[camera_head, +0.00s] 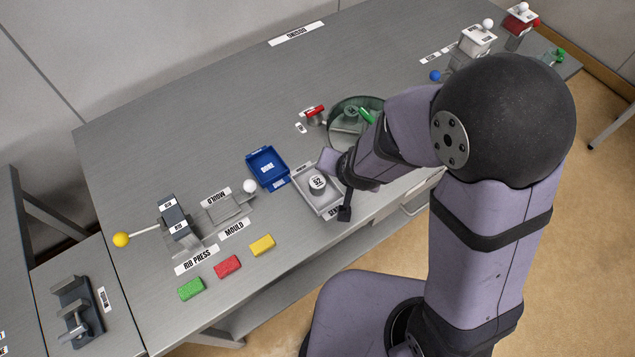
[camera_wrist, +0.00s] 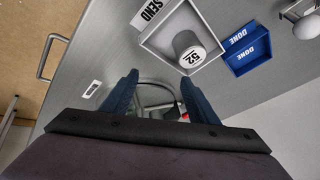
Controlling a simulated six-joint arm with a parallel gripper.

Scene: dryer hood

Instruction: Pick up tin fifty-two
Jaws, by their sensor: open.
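Tin fifty-two (camera_head: 317,182) is a small grey tin with a white lid marked 52. It sits upright in the white-rimmed SEND tray (camera_head: 327,211) near the bench's front edge. In the wrist view the tin (camera_wrist: 187,46) shows in the tray, beyond and slightly right of my fingertips. My gripper (camera_wrist: 160,77) is open and empty, its two blue-grey fingers spread apart. In the head view my gripper is close to the tray's right side, partly hidden by my wrist. The fingers do not surround the tin.
A blue DONE tray (camera_head: 268,168) stands left of the SEND tray. A round glass hood (camera_head: 345,120) is behind my wrist. Green, red and yellow blocks (camera_head: 227,267) lie at the front left, near a rib press (camera_head: 178,222) with a yellow-knobbed lever. The bench's back middle is clear.

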